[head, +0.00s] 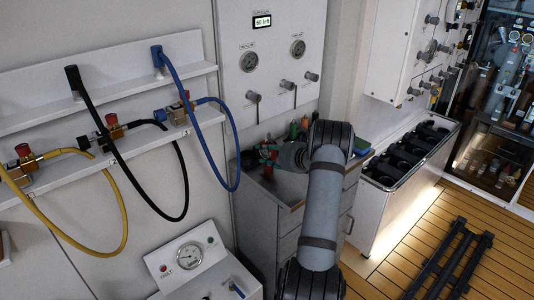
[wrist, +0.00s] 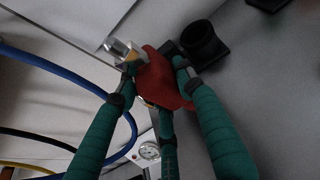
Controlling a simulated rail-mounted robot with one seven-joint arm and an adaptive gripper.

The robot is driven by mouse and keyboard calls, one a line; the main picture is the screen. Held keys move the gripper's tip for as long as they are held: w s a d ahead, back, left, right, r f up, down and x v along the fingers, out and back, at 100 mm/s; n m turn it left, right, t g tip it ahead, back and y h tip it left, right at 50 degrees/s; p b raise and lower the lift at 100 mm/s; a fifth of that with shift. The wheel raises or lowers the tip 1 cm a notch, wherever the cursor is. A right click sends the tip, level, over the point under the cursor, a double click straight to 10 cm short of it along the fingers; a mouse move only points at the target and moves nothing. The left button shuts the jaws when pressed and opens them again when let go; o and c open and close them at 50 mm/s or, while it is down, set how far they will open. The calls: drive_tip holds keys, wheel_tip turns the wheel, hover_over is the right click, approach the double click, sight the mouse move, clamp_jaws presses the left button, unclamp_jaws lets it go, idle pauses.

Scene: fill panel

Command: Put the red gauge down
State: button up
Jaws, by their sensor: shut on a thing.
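The red gauge (wrist: 168,84) shows in the wrist view between the green fingers of my gripper (wrist: 155,78), which is shut on it. A silver fitting (wrist: 120,50) with a brass-coloured part lies at its left side. In the head view my gripper (head: 267,155) is over the left part of the grey cabinet top (head: 285,188), near the wall panel. The gauge is mostly hidden there by the fingers and arm. I cannot tell whether it touches the surface. A black round cup-like holder (wrist: 203,42) is close beside the gauge in the wrist view.
Small bottles (head: 300,130) stand behind my arm on the cabinet. Blue, black and yellow hoses hang from the wall shelf (head: 120,145) at left; the blue hose (head: 232,150) hangs near my gripper. A console with a dial (head: 188,256) is below. A black rack (head: 452,258) lies on the floor.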

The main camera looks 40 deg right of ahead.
sight(267, 144)
drive_tip(key=o, duration=1.3)
drive_tip(key=b+v, duration=0.2)
drive_tip(key=v, duration=1)
drive_tip(key=shift+a, duration=0.1)
drive_tip(key=shift+w, duration=0.1)
drive_tip(key=p+x, duration=0.2)
drive_tip(key=x, duration=1)
drive_tip(key=shift+r, duration=1.95)
